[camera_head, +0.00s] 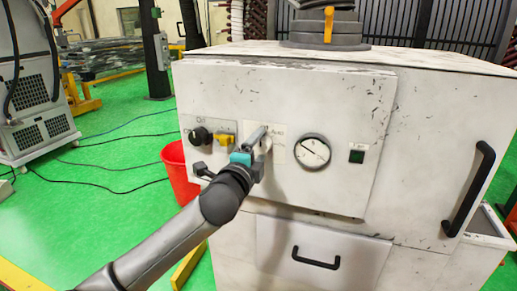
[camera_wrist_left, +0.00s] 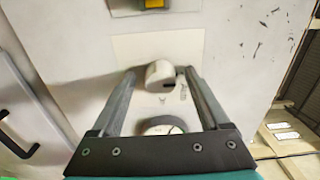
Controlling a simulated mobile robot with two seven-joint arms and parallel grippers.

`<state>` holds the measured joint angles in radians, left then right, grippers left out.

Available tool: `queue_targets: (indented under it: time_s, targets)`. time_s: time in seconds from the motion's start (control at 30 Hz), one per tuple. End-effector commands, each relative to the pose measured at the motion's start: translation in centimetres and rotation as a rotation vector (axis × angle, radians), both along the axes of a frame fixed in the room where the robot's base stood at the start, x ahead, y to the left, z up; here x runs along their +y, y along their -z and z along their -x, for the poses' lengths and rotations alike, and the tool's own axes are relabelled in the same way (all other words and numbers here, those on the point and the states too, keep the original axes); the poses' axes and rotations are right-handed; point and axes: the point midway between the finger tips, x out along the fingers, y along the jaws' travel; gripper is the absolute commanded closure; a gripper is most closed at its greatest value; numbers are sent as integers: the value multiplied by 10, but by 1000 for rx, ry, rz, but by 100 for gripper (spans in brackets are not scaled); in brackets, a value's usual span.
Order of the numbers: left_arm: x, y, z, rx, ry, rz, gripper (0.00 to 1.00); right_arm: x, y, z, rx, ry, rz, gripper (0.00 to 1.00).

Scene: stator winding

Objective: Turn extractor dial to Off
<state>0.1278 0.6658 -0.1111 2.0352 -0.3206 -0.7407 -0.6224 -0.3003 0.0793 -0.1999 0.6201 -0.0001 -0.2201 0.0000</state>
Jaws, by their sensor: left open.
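The extractor dial is a pale rounded knob with a dark mark on its side; it shows in the left wrist view (camera_wrist_left: 160,74) on a light plate. In the head view it is mostly hidden behind my left gripper (camera_head: 256,140), beside the plate's partly covered lettering. In the left wrist view my left gripper (camera_wrist_left: 161,80) is open, with one finger on each side of the knob. Gaps show between the knob and the fingers, but I cannot tell whether either finger touches it. My right gripper is not in view.
The white cabinet's panel (camera_head: 345,95) also carries a black knob (camera_head: 200,136), a yellow switch (camera_head: 225,139), a round gauge (camera_head: 312,151) and a green switch (camera_head: 356,156). Black handles (camera_head: 316,259) stick out below and at right. A red bucket (camera_head: 178,172) stands left.

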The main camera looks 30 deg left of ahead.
Motion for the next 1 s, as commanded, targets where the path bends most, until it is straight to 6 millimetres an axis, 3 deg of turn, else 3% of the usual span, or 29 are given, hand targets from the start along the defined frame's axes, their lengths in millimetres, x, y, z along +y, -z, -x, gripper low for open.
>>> queue_targets:
  time_s: [0.37,1.0]
  targets:
    - [-3,1,14,2,0,-1,21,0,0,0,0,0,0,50]
    - [-26,2,109,3,0,1,21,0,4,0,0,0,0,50]
